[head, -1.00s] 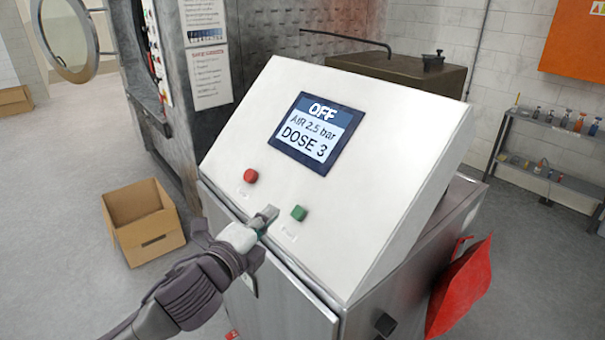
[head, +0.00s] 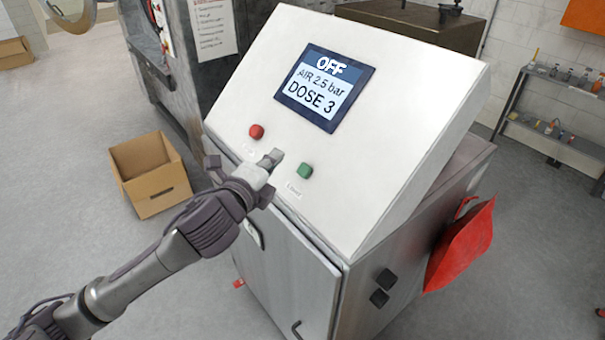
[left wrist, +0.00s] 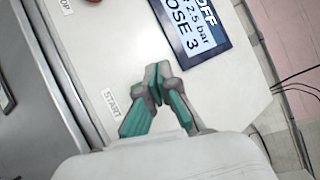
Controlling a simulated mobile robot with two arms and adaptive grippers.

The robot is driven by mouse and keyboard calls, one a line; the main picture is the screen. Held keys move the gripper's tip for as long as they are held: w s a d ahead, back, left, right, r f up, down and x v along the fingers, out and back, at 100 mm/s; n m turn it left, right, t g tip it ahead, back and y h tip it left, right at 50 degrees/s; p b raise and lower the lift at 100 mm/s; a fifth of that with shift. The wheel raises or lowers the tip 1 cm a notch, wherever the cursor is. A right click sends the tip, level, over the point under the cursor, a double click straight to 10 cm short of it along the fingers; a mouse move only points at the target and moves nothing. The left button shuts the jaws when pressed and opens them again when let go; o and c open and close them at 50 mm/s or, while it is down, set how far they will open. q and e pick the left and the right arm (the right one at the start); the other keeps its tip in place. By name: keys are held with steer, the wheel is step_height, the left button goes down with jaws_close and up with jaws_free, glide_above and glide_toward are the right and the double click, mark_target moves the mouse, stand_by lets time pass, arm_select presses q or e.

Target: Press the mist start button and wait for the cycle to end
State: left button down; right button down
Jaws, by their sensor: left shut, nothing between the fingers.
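The white sloped control panel (head: 400,130) carries a green button (head: 305,170) labelled Start and a red button (head: 256,131). Its screen (head: 325,88) reads OFF, AIR 2.5 bar, DOSE 3. My left gripper (head: 272,158) is shut and empty, in front of the panel between the two buttons, just left of the green one in the head view. I cannot tell whether its tips touch the panel. In the left wrist view, the shut fingers (left wrist: 157,80) show near the START label (left wrist: 110,103); the green button is hidden there. My right gripper is out of view.
An open cardboard box (head: 150,180) sits on the floor at left. A large metal machine (head: 165,75) stands behind it. A red bag (head: 462,245) hangs on the cabinet's right side. A shelf with bottles (head: 555,110) is at the far right.

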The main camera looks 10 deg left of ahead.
mark_target(302, 164)
arm_select(q)
steer(key=shift+w+d+f+b, duration=0.45)
steer(key=shift+w+f, duration=0.15)
steer(key=shift+f, duration=0.15)
steer(key=shift+w+d+f+b, duration=0.5)
steer(key=shift+w+f, duration=0.1)
steer(key=shift+f, duration=0.15)
steer(key=shift+w+d+f+b, duration=0.45)
steer(key=shift+w+f, duration=0.15)
steer(key=shift+f, duration=0.15)
steer(key=shift+w+d+f, duration=0.2)
steer(key=shift+w+f, duration=0.05)
steer(key=shift+f, duration=0.05)
steer(key=shift+w+d+f, duration=0.25)
steer(key=shift+f, duration=0.1)
stand_by(0.7)
stand_by(0.3)
steer(key=shift+s+a+r+p, duration=0.45)
steer(key=shift+s+r+p, duration=0.15)
steer(key=shift+p, duration=0.2)
steer(key=shift+r, duration=0.15)
